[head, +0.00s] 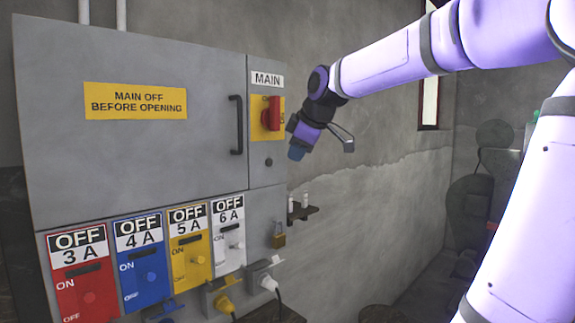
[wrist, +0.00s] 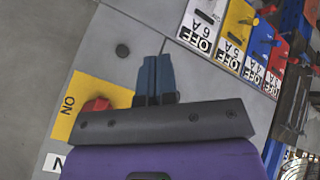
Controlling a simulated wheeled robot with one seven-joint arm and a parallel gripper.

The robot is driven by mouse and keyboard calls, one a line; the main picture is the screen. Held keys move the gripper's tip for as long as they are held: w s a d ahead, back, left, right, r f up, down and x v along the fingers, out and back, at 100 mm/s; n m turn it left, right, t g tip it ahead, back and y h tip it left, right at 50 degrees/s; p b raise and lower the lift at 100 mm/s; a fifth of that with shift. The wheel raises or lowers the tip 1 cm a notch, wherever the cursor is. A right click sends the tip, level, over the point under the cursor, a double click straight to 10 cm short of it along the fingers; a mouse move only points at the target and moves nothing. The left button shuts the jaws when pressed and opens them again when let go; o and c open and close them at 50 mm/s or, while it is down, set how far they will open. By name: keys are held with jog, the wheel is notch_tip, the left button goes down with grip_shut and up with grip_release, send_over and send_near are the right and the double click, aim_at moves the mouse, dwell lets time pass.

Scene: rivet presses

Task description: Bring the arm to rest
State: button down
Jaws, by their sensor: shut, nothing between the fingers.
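My gripper (head: 296,153) is at the end of my outstretched arm in the head view, just right of the red main switch (head: 271,114) on the grey cabinet. Its blue fingers point down and to the left. In the wrist view the two blue fingers (wrist: 156,76) lie side by side, shut, with nothing between them. The red switch (wrist: 97,104) on its yellow plate shows beside the gripper there, partly hidden by the gripper body. I cannot tell the exact gap between fingertips and cabinet.
The grey cabinet (head: 205,60) fills the left, with a black door handle (head: 236,125). Red, blue, yellow and white breaker panels (head: 190,250) sit below. A padlock (head: 279,240), a small shelf (head: 302,213) and plugs are at its lower right. Bare wall lies right of the gripper.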

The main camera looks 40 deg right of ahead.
jog(key=shift+s+d+r, duration=0.15)
jog(key=shift+s+r, duration=0.05)
jog(key=shift+r, duration=0.15)
jog(key=s+a+f+m+g, duration=0.1)
jog(key=s+a+f+m, duration=0.3)
jog(key=s+a+f, duration=0.3)
jog(key=s+a+f+m+g, duration=0.1)
jog(key=s+a+f+m, duration=0.3)
jog(key=s+a, duration=0.7)
notch_tip(320, 180, down, 3)
jog(key=s, duration=0.3)
jog(key=shift+r, duration=0.1)
